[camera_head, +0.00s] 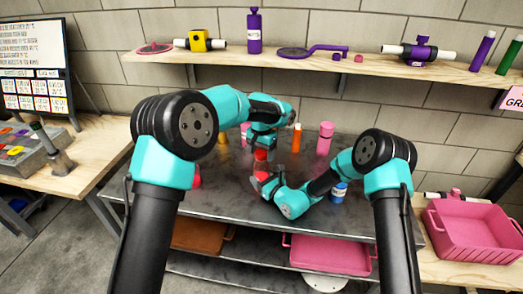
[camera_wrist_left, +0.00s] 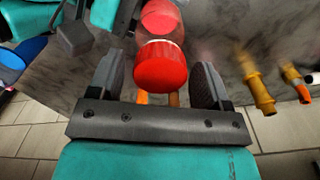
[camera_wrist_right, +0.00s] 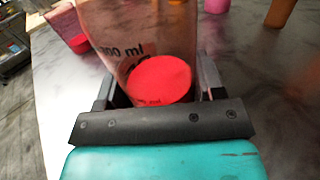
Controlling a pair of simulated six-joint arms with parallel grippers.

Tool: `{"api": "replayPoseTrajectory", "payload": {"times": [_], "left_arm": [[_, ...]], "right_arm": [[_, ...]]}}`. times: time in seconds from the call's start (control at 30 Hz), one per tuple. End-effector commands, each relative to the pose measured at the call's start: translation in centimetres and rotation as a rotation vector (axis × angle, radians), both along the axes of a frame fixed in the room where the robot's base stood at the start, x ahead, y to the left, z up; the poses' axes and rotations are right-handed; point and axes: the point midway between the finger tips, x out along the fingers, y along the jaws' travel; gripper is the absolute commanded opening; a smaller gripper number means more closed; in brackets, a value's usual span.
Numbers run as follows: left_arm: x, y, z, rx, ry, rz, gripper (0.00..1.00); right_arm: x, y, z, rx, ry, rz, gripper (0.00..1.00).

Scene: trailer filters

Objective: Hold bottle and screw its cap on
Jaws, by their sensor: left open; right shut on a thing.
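A clear bottle with a red cap shows in the left wrist view; the cap (camera_wrist_left: 160,68) lies between the open fingers of my left gripper (camera_wrist_left: 160,85), with gaps on both sides. The clear bottle body (camera_wrist_left: 162,32) is beyond it, with red at its far end. In the right wrist view the bottle (camera_wrist_right: 145,35) has "300 ml" printing and sits between the fingers of my right gripper (camera_wrist_right: 155,95), with a red disc (camera_wrist_right: 158,80) at its near part. In the head view my left gripper (camera_head: 262,140) is above my right gripper (camera_head: 262,182). How firmly the cap sits is unclear.
The grey metal table (camera_head: 225,210) also holds a pink bottle (camera_head: 324,138), an orange bottle (camera_head: 296,139), a blue-and-white bottle (camera_head: 339,191) and a red item (camera_head: 196,178). A pink crate (camera_head: 470,232) stands at right. A shelf (camera_head: 300,66) runs along the wall.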

Motion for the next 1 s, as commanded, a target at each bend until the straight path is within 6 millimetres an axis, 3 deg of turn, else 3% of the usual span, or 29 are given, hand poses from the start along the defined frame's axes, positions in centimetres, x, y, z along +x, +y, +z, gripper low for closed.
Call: {"api": "replayPoseTrajectory", "payload": {"times": [0.07,0.57,0.67,0.8,0.83,1.0], "left_arm": [[0.00,0.00,0.00,0.000,0.000,0.000,0.70],[-0.01,-0.02,0.02,0.000,0.000,0.000,0.22],[-0.02,-0.03,0.01,0.000,0.000,-0.006,0.21],[-0.03,-0.04,0.01,-0.001,0.001,-0.006,0.21],[-0.03,-0.05,0.01,0.000,0.001,-0.006,0.52],[-0.02,-0.03,0.02,0.000,0.000,-0.006,0.68]], "right_arm": [[0.00,0.00,0.01,0.000,0.000,0.000,0.00],[0.01,0.01,0.01,0.000,0.000,0.000,0.00],[0.01,0.01,0.01,0.000,0.000,0.000,0.00],[0.00,0.01,0.01,0.000,0.000,0.000,0.00],[0.01,0.02,0.01,0.000,0.000,0.000,0.00],[0.00,0.01,0.01,0.000,0.000,0.000,0.00]]}}
